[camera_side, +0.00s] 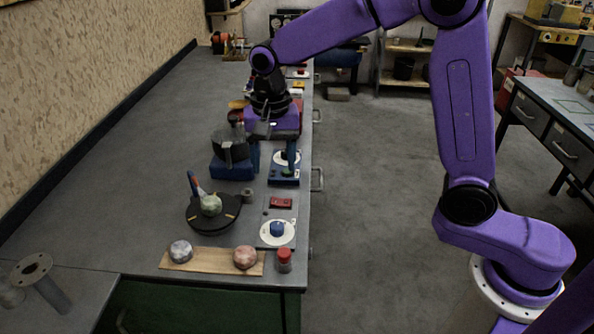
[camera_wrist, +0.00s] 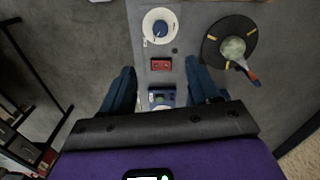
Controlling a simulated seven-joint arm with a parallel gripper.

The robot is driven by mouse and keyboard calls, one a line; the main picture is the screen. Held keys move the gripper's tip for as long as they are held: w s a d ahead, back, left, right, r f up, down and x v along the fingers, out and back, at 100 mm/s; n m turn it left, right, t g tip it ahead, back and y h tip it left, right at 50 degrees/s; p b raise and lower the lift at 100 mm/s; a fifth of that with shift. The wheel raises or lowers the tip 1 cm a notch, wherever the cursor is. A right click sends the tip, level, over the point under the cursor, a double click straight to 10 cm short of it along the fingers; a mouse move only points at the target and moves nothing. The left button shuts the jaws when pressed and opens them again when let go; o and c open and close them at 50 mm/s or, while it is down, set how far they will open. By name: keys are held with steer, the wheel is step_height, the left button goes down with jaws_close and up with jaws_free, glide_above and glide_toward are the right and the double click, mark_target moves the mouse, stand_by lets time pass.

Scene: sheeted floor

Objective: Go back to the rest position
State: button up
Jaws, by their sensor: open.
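My gripper (camera_side: 273,166) hangs fingers-down over the right edge of the long grey bench, at the far end of my purple arm. In the wrist view my gripper (camera_wrist: 161,76) shows two blue fingers spread wide, with nothing held between them. Below and between the fingers lies a blue-based control unit (camera_wrist: 161,98), partly hidden by the gripper body. The side view shows this unit (camera_side: 284,181) with a green-topped part near my right finger. I cannot tell the exact gap between the fingertips and the unit.
A blue box with a dark pot (camera_side: 232,170) stands left of my gripper. Nearer are a black pan (camera_side: 227,219) with a pale green ball, a red switch (camera_side: 281,203), a blue knob (camera_side: 277,229), a board (camera_side: 208,264) with two balls, and a red-capped jar (camera_side: 284,262).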

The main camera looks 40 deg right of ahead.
steer(key=s+d+n, duration=0.4)
steer(key=s+n, duration=0.2)
steer(key=s, duration=0.3)
steer(key=s+d+f+n, duration=0.1)
steer(key=s+d+n, duration=0.3)
steer(key=s+n, duration=0.3)
steer(key=s+d+n, duration=0.5)
steer(key=s+n, duration=0.1)
steer(key=s, duration=0.6)
steer(key=shift+f+n, duration=0.15)
steer(key=shift+n, duration=0.25)
